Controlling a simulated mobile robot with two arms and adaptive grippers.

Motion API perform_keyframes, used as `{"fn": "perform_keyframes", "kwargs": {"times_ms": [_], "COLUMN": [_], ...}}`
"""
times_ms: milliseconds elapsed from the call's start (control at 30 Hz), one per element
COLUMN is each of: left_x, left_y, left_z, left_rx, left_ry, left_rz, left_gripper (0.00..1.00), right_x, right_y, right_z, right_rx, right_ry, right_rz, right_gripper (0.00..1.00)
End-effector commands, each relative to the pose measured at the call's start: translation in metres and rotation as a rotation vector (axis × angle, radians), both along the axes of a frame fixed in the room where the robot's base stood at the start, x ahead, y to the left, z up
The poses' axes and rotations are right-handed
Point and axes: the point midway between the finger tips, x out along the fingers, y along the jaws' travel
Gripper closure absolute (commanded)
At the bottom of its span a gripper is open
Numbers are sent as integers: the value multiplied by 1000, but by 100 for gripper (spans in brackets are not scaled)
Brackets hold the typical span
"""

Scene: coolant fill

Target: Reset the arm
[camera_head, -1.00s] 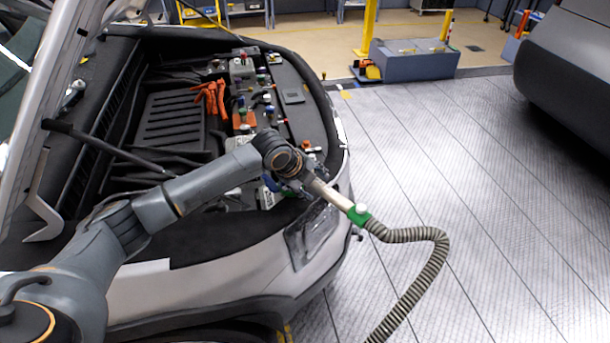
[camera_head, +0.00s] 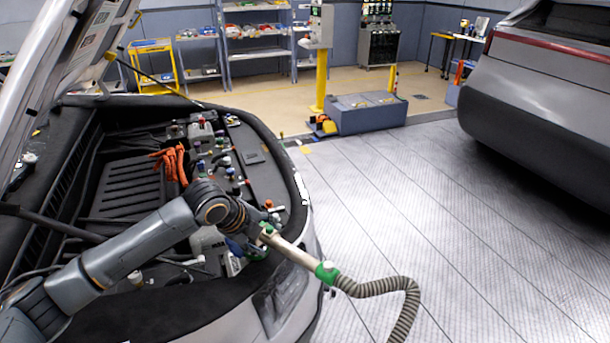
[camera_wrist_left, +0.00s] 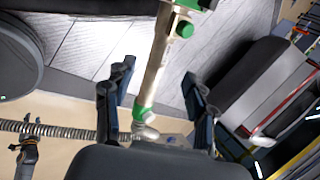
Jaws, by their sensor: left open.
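My left arm comes in from the left over the open engine bay (camera_head: 125,185) of the pale car. My left gripper (camera_head: 248,222) is at the bay's front edge, partly hidden by its wrist. A pale wand with green fittings (camera_head: 292,252) slopes down from beside it to a grey ribbed hose (camera_head: 405,300). In the left wrist view the fingers of the gripper (camera_wrist_left: 157,77) stand apart, with the wand (camera_wrist_left: 158,60) between them in the picture. Whether they touch it, I cannot tell. My right gripper is not in view.
The raised hood (camera_head: 75,50) stands at upper left. Orange cables (camera_head: 175,163) and several coloured caps sit in the bay. A grey box (camera_head: 365,112) with a yellow post stands behind. Another car (camera_head: 540,110) is at right. The floor (camera_head: 420,190) between is clear.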

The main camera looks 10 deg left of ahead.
Motion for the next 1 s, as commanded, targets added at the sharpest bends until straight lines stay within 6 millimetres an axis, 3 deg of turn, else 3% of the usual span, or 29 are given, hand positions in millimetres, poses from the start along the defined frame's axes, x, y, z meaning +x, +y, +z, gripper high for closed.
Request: {"fn": "perform_keyframes", "kwargs": {"times_ms": [167,333,500,667,800,1000], "left_x": [-20,-76,-138,-195,-236,-282], "left_y": [-24,-72,-98,-94,-75,-48], "left_z": [-23,-66,-96,-114,-124,-133], "left_rx": [-44,-178,-341,-477,-545,-586], "left_ry": [40,136,240,334,384,415], "left_rz": [29,176,446,783,1063,1368], "left_gripper": [44,44,44,44,44,44], "right_x": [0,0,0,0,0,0], "right_y": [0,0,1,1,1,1], "right_z": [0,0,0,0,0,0], "right_rx": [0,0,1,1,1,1], "right_ry": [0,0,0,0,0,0], "right_rz": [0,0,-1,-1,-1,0], "right_gripper": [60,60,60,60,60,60]}}
